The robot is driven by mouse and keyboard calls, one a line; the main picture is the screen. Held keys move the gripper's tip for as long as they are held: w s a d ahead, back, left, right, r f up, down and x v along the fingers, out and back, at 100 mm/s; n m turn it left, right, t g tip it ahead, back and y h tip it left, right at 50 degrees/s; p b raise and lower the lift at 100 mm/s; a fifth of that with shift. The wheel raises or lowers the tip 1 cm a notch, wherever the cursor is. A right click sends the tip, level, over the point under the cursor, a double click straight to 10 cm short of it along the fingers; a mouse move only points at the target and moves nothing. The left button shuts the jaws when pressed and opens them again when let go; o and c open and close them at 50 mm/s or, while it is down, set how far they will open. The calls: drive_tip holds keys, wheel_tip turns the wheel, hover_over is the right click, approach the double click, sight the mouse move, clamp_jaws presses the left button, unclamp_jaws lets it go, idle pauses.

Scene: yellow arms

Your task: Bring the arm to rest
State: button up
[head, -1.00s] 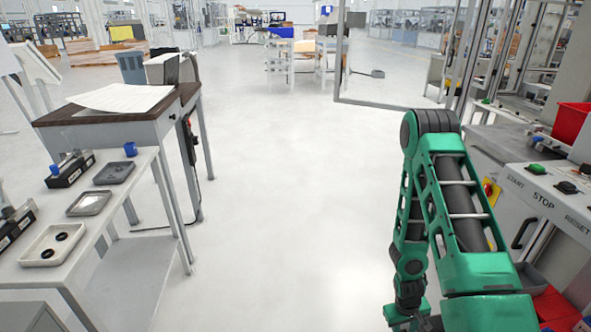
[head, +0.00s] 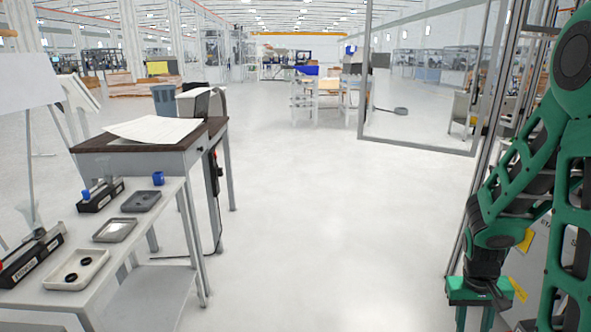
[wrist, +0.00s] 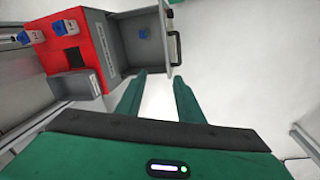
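My gripper (head: 474,316) hangs at the lower right of the head view, below my folded green arm, with its fingers pointing down. In the wrist view my gripper (wrist: 159,80) shows two green fingers spread apart with bare pale floor between them. It is open and holds nothing. No contact with anything shows at the fingertips. My arm covers much of the right edge of the head view.
A red and grey unit (wrist: 85,45) with an open grey drawer (wrist: 144,42) lies near the fingers in the wrist view. A white table (head: 150,225) with trays and a desk (head: 190,150) stand at left. The middle floor is clear.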

drive_tip(key=s+a+r+m+y, duration=0.1)
drive_tip(key=s+a+r, duration=0.2)
drive_tip(key=s+r, duration=0.4)
drive_tip(key=s+a+r+m+y, duration=0.1)
drive_tip(key=s+a+r, duration=0.2)
drive_tip(key=s+r, duration=0.5)
drive_tip(key=shift+s+r+m+t, duration=0.15)
drive_tip(key=shift+r+m+t, duration=0.15)
drive_tip(key=shift+r, duration=0.55)
